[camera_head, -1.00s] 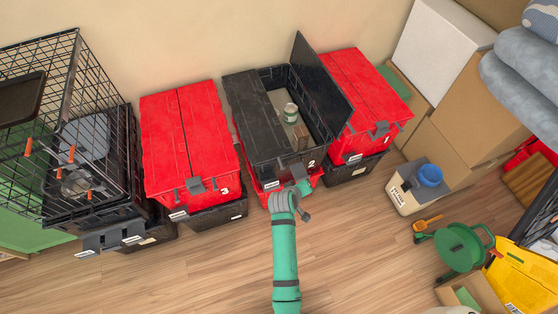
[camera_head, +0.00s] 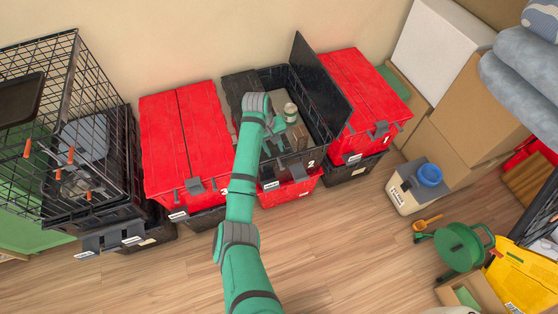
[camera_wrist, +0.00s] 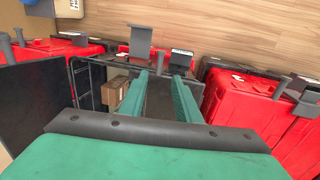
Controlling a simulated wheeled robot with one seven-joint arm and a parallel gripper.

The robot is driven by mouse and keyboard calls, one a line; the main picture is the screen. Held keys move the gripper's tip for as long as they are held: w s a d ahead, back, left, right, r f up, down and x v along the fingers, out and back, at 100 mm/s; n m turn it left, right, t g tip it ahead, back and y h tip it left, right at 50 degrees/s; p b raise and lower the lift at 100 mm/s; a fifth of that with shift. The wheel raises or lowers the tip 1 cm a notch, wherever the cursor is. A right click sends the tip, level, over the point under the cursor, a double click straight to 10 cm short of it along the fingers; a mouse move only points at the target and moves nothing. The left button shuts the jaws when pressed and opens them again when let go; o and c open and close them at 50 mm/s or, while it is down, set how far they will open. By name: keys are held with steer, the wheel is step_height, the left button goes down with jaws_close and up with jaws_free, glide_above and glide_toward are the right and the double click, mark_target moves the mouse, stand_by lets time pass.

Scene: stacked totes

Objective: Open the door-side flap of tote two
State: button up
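Tote two (camera_head: 311,163) is a black tote with a 2 on its front, stacked on a red tote. Its right flap (camera_head: 320,85) stands upright, open; it shows at the left of the wrist view (camera_wrist: 35,100). Its left flap (camera_head: 240,88) is mostly hidden by my arm in the head view; I cannot tell its exact tilt. My gripper (camera_head: 282,120) is over tote two. In the wrist view its green fingers (camera_wrist: 158,82) are apart, with a dark panel of the tote showing between them; contact is unclear. A can (camera_head: 290,112) and brown box (camera_wrist: 115,92) are inside the tote.
Red-lidded tote three (camera_head: 185,140) stands close on the left, and red-lidded tote one (camera_head: 365,95) on the right behind the upright flap. A wire crate (camera_head: 60,130) is at far left. The wood floor (camera_head: 345,240) in front is mostly clear.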

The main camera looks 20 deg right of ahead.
mark_target(280, 163)
steer(key=f, duration=0.3)
steer(key=d+f, duration=0.1)
steer(key=f, duration=0.2)
steer(key=d+f, duration=0.1)
steer(key=f, duration=0.3)
jaws_close()
